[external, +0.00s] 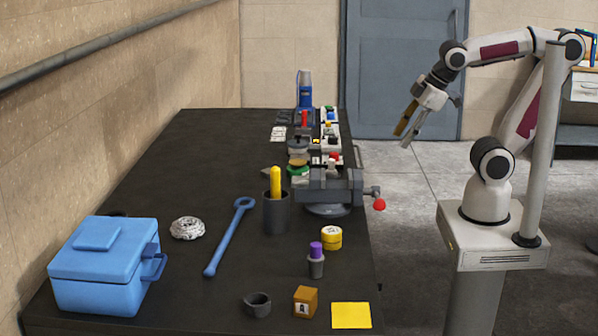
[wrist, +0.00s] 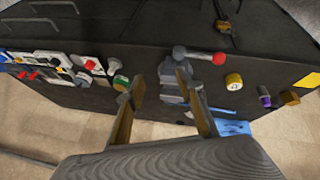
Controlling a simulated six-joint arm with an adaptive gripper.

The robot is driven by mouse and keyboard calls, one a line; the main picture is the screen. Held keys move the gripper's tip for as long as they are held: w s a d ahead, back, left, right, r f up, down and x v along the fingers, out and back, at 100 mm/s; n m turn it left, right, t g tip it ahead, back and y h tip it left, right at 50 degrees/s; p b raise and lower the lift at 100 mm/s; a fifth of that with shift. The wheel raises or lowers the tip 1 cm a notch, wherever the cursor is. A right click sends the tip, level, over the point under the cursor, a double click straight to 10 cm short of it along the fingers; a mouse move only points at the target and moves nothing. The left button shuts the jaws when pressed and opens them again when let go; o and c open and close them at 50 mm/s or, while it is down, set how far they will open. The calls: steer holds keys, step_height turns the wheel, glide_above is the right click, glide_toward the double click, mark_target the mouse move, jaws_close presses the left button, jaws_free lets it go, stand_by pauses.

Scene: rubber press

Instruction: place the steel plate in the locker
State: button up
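My gripper (external: 408,130) hangs in the air to the right of the black table, pointing down and left. The wrist view shows its two tan-lined fingers (wrist: 158,80) spread apart with nothing between them, so it is open and empty. I cannot pick out a steel plate for certain; small flat grey pieces (external: 279,133) lie toward the far end of the table, too small to identify. A tall grey-blue metal door (external: 400,70) with a handle stands shut at the back wall; I cannot tell whether it is the locker.
The black table (external: 170,185) carries a blue box (external: 100,275), a blue wrench (external: 228,240), a dark cup with a yellow tool (external: 276,212), a grey vise (external: 330,187) with a red knob and several small items. Open floor lies between table and my base.

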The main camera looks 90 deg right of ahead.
steer(key=s+a+m, duration=0.1)
steer(key=s+a+m+y, duration=0.1)
steer(key=s+a, duration=0.1)
steer(key=s, duration=0.1)
steer(key=shift+a+f+m, duration=0.2)
steer(key=shift+f+m, duration=0.15)
steer(key=shift+m, duration=0.05)
